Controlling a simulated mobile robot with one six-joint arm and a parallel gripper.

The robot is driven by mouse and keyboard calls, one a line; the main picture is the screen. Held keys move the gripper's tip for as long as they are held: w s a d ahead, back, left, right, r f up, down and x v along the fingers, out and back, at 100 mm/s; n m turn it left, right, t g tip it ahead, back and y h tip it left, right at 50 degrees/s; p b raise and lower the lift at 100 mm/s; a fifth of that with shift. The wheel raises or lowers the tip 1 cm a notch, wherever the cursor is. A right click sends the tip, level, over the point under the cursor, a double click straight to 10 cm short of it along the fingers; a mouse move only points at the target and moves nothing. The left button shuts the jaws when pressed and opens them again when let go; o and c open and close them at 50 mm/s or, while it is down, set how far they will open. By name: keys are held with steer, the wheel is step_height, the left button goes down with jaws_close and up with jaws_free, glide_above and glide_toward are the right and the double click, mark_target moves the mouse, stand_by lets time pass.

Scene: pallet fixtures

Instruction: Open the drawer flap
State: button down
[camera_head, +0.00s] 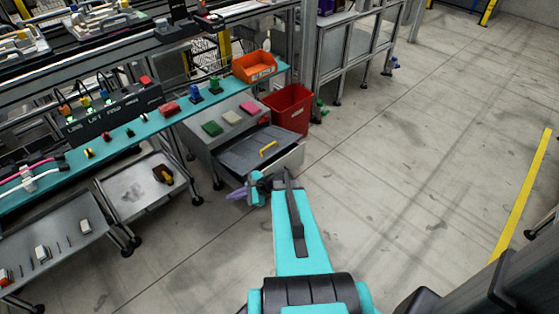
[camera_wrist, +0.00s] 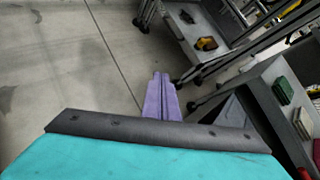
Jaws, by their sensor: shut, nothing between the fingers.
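A grey drawer (camera_head: 289,160) stands pulled out from a grey cabinet (camera_head: 200,138) under the bench. Its dark grey flap (camera_head: 245,155) lies roughly flat across the top, with a yellow handle (camera_head: 268,149) on it. My gripper (camera_head: 236,195), with purple fingers, is in front of the drawer and to the left, apart from the handle. The purple fingers (camera_wrist: 161,82) are together and empty in the wrist view. The cabinet (camera_wrist: 275,110) shows at the right there, partly hidden by my wrist. The handle cannot be made out in that view.
Green, pale and pink blocks (camera_head: 251,107) sit on the cabinet top. A red bin (camera_head: 290,108) stands behind the drawer, to the right. A low grey shelf (camera_head: 128,190) with a yellow and black item is at the left. The floor (camera_head: 400,180) at the right is clear.

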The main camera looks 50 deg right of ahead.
steer(key=s+d+m+t+h+b, duration=0.2)
steer(key=d+m+b, duration=0.4)
steer(key=d, duration=0.9)
steer(key=s+d+m+t+h+b, duration=0.3)
steer(key=d+m+t+h+b, duration=0.2)
steer(key=d, duration=1)
steer(key=m+b, duration=0.1)
steer(key=b, duration=0.2)
steer(key=shift+s, duration=0.35)
steer(key=w+f+b, duration=0.1)
steer(key=w+b, duration=0.3)
steer(key=w, duration=0.6)
steer(key=shift+d+f, duration=0.2)
steer(key=shift+d, duration=0.25)
